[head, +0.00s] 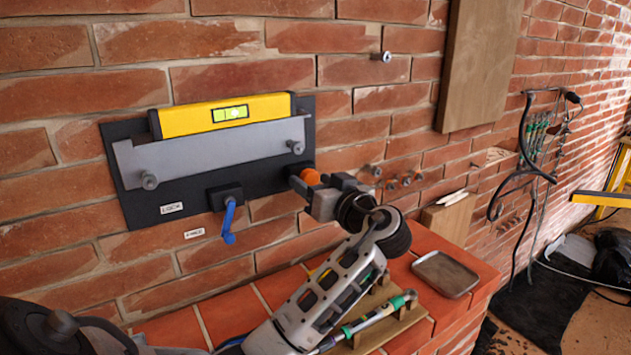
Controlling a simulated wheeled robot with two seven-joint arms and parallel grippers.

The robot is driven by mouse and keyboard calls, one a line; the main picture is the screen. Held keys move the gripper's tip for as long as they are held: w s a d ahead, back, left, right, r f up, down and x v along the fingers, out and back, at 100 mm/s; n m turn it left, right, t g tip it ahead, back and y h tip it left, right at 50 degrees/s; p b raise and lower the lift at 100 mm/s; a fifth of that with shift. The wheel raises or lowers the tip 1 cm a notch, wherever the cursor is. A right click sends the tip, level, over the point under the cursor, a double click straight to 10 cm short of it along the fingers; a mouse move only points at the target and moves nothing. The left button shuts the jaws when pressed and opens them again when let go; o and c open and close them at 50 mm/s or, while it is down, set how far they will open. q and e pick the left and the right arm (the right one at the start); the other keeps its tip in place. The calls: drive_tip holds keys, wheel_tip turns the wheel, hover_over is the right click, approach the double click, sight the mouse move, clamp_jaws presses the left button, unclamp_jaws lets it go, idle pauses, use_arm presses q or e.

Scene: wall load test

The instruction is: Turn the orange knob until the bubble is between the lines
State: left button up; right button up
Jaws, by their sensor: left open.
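A yellow spirit level (188,118) rests along a grey bracket (205,146) on a dark plate (130,185) fixed to the brick wall. Its green vial (230,113) shows a pale bubble, too small to place surely against the lines. The orange knob (311,176) is at the plate's right end. My left gripper (306,186) is open at the knob, with its fingers around or beside it; contact cannot be told. A blue lever (229,222) hangs below the plate, next to a label reading LOCK (171,208). My right gripper is not in view.
A brick ledge (230,312) runs below, bearing a wooden rack (405,318) with a green-handled tool (375,317) and a metal tray (444,274). Bolts (381,57) stick out of the wall. A wooden board (478,65) and a black hook rack (524,150) are at right.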

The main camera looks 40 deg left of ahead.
use_arm(q)
drive_tip(key=c, duration=1)
drive_tip(key=shift+m, duration=0.3)
drive_tip(key=shift+b, duration=0.3)
drive_tip(key=shift+r+m, duration=0.1)
drive_tip(key=shift+m, duration=2.6)
drive_tip(key=o, duration=1)
